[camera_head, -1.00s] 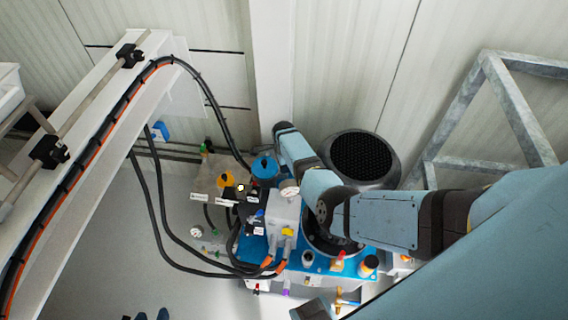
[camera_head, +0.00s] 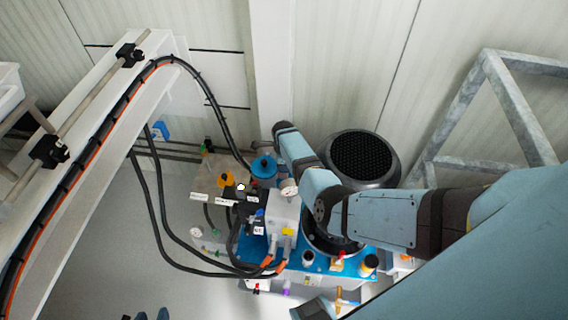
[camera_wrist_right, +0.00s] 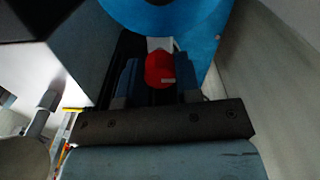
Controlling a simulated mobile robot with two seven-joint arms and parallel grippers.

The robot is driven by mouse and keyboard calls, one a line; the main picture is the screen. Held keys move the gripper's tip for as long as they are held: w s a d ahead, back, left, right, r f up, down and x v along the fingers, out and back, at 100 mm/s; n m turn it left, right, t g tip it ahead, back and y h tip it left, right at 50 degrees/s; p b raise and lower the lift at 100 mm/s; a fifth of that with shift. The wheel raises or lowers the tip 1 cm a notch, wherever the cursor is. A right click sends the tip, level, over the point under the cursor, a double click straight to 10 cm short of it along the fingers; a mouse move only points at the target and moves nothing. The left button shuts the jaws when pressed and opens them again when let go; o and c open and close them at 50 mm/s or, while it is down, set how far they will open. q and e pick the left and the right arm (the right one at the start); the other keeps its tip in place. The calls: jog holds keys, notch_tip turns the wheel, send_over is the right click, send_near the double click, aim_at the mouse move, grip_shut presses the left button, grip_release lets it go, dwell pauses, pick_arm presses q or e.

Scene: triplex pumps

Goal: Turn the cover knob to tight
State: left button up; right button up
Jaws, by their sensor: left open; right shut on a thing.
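A red knob (camera_wrist_right: 158,70) with a small pale label sits between the dark blue fingers of my right gripper (camera_wrist_right: 158,78) in the right wrist view. The fingers are shut on it, one on each side. A blue rounded part of the machine (camera_wrist_right: 165,12) lies just beyond it. In the head view my right arm reaches over the pump unit (camera_head: 325,262), and its gripper and the knob are hidden. The knob's turned position cannot be read.
A black grille-topped motor (camera_head: 360,160) stands behind my right arm. Black hoses (camera_head: 160,215) run from a white beam (camera_head: 110,130) to the pump. A grey metal frame (camera_head: 520,110) stands at the right. The floor (camera_head: 100,250) left of the pump is clear.

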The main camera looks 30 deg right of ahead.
jog(key=o, duration=0.9)
jog(key=shift+r, duration=0.45)
notch_tip(320, 180, up, 13)
jog(key=p, duration=0.2)
jog(key=shift+p, duration=0.35)
